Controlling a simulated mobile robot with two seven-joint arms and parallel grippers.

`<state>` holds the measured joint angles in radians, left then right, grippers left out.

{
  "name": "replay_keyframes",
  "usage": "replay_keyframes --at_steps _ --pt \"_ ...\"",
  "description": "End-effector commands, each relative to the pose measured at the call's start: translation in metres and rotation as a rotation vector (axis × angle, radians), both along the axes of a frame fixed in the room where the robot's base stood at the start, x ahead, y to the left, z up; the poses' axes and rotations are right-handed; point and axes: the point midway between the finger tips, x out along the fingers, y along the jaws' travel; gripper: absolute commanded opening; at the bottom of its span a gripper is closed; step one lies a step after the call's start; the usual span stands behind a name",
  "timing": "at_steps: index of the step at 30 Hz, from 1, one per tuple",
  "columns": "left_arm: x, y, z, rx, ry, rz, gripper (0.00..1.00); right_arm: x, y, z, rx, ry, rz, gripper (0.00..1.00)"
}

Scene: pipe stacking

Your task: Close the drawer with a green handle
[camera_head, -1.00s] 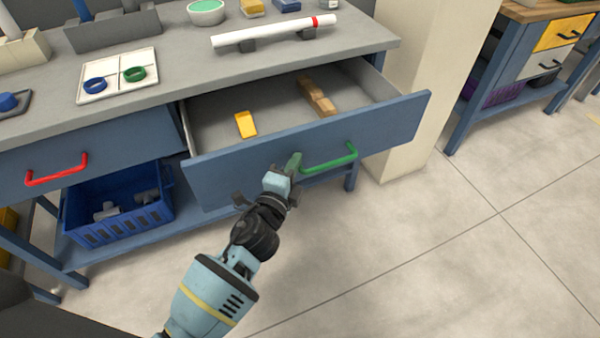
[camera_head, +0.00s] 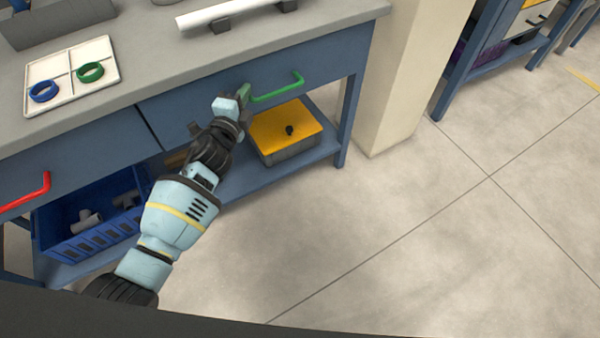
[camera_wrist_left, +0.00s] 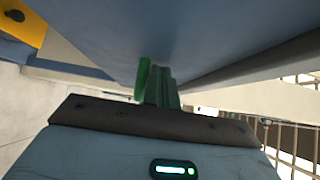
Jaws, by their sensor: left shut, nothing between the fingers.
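The drawer with the green handle (camera_head: 279,88) is in the upper middle of the head view. Its blue front (camera_head: 315,68) looks flush with the workbench, and no opening shows above it. My left gripper (camera_head: 243,92) is shut and empty, with its tips at the drawer front beside the left end of the green handle. In the left wrist view the fingers (camera_wrist_left: 160,85) point at the blue panel (camera_wrist_left: 130,35); whether they touch it is hard to tell. My right gripper is not in view.
A red-handled drawer (camera_head: 25,195) is at the left. Under the bench a yellow-lidded box (camera_head: 285,130) and a blue crate (camera_head: 90,240) stand on the shelf. A white tray (camera_head: 72,75) with two rings lies on top. The floor at right is clear.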

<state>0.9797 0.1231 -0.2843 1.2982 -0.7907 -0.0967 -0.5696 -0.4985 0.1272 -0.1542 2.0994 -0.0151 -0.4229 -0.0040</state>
Motion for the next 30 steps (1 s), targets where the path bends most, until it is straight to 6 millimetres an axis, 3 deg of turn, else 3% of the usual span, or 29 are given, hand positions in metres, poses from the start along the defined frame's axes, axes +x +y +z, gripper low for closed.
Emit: replay_keyframes --at_steps 9,30 --pt "0.011 0.009 0.001 0.000 -0.001 0.002 0.00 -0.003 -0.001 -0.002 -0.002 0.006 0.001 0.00" --pt "0.011 0.013 0.004 0.002 -0.004 0.009 0.00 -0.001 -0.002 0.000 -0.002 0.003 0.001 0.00"
